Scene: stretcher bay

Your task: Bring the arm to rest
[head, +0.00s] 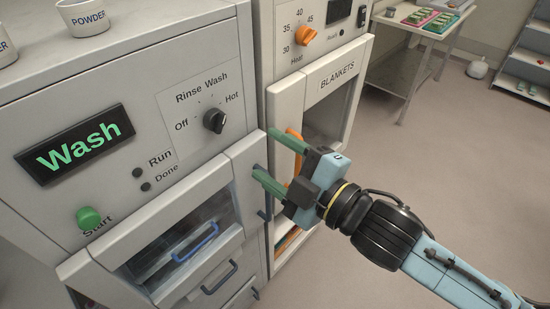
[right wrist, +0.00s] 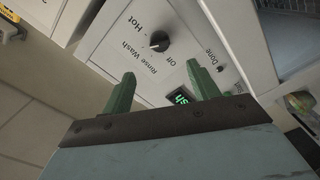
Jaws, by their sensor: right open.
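My right gripper (head: 263,153) reaches in from the right, its two green fingers spread and empty. It is in front of the washer's right edge, beside the cabinet marked BLANKETS (head: 340,77). In the right wrist view my right gripper (right wrist: 160,72) also shows apart fingers with nothing between them. Beyond them is the washer panel (right wrist: 115,60) with its black dial (right wrist: 159,41). Whether a finger touches the washer I cannot tell. My left gripper is in neither view.
The washer (head: 185,35) has a lit Wash display (head: 75,145), a black dial (head: 214,120) and a green Start button (head: 88,217). An orange Heat knob (head: 306,36) is on the cabinet. A table (head: 397,73) and shelves (head: 527,60) stand behind. Floor (head: 440,135) at right is clear.

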